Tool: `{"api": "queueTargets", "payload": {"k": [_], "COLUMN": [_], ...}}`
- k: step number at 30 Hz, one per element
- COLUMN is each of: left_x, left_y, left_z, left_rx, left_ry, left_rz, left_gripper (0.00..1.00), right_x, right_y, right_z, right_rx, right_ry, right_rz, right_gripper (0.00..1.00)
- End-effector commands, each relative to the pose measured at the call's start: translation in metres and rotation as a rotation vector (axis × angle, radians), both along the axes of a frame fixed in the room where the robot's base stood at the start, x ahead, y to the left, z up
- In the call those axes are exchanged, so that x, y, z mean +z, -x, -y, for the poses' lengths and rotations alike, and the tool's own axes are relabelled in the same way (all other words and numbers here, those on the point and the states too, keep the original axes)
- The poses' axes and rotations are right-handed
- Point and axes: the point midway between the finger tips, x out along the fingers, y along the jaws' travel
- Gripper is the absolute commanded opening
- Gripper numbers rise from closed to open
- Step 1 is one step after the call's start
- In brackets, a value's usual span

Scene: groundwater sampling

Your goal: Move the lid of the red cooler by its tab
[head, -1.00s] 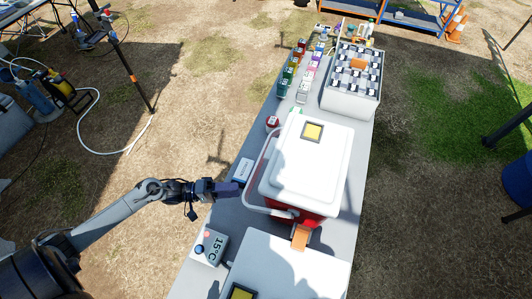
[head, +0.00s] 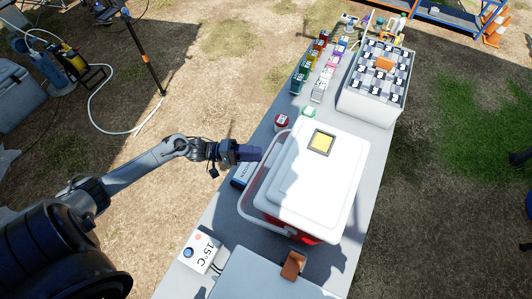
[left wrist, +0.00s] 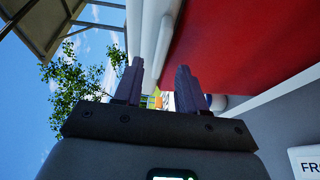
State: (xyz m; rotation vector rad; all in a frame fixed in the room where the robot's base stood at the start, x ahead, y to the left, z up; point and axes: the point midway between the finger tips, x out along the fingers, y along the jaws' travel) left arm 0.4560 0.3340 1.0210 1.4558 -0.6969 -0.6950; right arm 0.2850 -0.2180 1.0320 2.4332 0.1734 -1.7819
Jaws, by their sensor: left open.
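The red cooler (head: 308,238) stands on the long grey table, its white lid (head: 300,190) closed on top with a yellow square on it. Its pale handle (head: 246,200) hangs along the left side. An orange-brown tab (head: 293,265) shows at the near end, between this cooler and the nearer grey-white lid; I cannot tell which lid it belongs to. My left gripper (head: 255,153) is open and empty, left of the cooler near the handle's far end. The left wrist view shows its two fingers (left wrist: 158,88) apart, with the red wall (left wrist: 240,40) close by. My right gripper is out of view.
A grey-white lid (head: 255,278) and a 15°C box (head: 200,250) are at the near end. A blue-and-white box (head: 240,175) lies under my gripper. A red-capped (head: 281,122) and a green-topped item (head: 309,112), several bottles and a white crate (head: 368,100) stand beyond.

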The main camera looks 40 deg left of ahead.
Motion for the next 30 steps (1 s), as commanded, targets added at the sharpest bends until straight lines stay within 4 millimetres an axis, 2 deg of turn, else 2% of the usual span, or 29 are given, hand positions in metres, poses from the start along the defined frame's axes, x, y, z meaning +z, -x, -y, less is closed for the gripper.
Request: {"api": "queueTargets", "payload": {"k": [3, 9, 21, 22, 30], "left_x": [0.001, 0.0, 0.0, 0.0, 0.0], "left_y": [-0.011, -0.023, -0.027, -0.027, -0.026], "left_z": [0.014, 0.029, 0.033, 0.033, 0.033], "left_rx": [0.0, 0.0, 0.001, 0.001, 0.0], "left_ry": [0.002, 0.0, -0.001, -0.001, -0.001], "left_rz": [0.003, 0.0, -0.001, -0.001, -0.001], "left_gripper": [0.4, 0.4, 0.4, 0.39, 0.0], "right_x": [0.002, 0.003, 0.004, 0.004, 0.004], "right_y": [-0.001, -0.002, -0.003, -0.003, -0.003], "right_z": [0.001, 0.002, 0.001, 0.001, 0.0], "right_rx": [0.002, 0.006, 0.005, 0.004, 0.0], "right_ry": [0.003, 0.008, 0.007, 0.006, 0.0], "right_rz": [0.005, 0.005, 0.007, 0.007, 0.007], "right_gripper": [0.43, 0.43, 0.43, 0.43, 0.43]}}
